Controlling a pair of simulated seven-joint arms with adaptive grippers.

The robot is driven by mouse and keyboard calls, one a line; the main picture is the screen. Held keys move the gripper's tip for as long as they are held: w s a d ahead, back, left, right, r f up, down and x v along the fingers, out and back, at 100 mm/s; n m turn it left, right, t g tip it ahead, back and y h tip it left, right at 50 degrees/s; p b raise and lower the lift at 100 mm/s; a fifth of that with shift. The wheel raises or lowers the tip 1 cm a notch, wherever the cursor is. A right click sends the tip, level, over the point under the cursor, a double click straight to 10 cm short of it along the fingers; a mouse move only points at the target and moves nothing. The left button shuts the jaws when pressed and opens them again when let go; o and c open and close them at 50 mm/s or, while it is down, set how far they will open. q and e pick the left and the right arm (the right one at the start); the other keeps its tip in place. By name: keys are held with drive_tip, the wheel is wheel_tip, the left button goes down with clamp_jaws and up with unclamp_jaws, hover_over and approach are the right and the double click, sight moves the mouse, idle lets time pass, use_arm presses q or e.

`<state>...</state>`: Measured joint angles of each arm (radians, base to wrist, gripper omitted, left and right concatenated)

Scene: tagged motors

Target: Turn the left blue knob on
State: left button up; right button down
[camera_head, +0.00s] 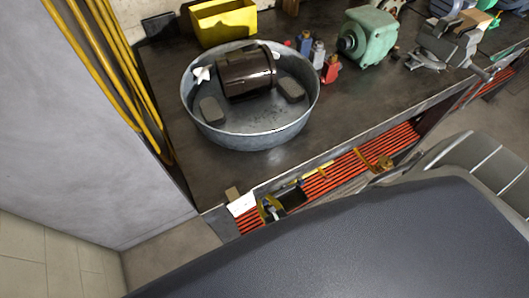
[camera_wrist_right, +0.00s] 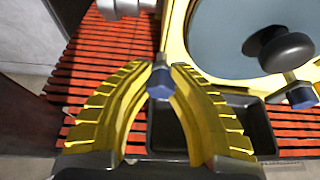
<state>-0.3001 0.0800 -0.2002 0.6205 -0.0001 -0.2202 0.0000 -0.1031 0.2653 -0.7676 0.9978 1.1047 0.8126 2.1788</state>
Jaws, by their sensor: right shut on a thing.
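In the right wrist view, the left blue knob (camera_wrist_right: 160,84) sits between the yellow fingertips of my right gripper (camera_wrist_right: 162,72). The gripper is shut on it, with both tips close about its sides. A second blue knob (camera_wrist_right: 300,96) is apart at the right edge. Both knobs are beside a yellow-rimmed round part (camera_wrist_right: 180,45) with a grey-blue face. I cannot tell how far the left knob is turned. The knobs cannot be made out in the head view. My left gripper is not in view.
A black tray (camera_wrist_right: 256,122) lies on orange slats (camera_wrist_right: 85,75) behind my fingers. In the head view, a metal tub (camera_head: 255,137) with a dark motor (camera_head: 246,72) stands on the bench (camera_head: 185,150). A green motor (camera_head: 372,38) and a yellow bin (camera_head: 223,22) stand farther back.

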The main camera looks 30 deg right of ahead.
drive_tip(key=shift+s+d+h, duration=0.1)
drive_tip(key=shift+d+h, duration=0.05)
drive_tip(key=shift+h, duration=0.15)
drive_tip(key=shift+f+n+h, duration=0.1)
drive_tip(key=shift+n+h, duration=0.4)
drive_tip(key=shift+n, duration=0.6)
drive_tip(key=shift+n+h, duration=0.8)
drive_tip(key=shift+n, duration=0.4)
drive_tip(key=c, duration=1.1)
unclamp_jaws()
drive_tip(key=v, duration=1.2)
drive_tip(key=shift+f, duration=0.1)
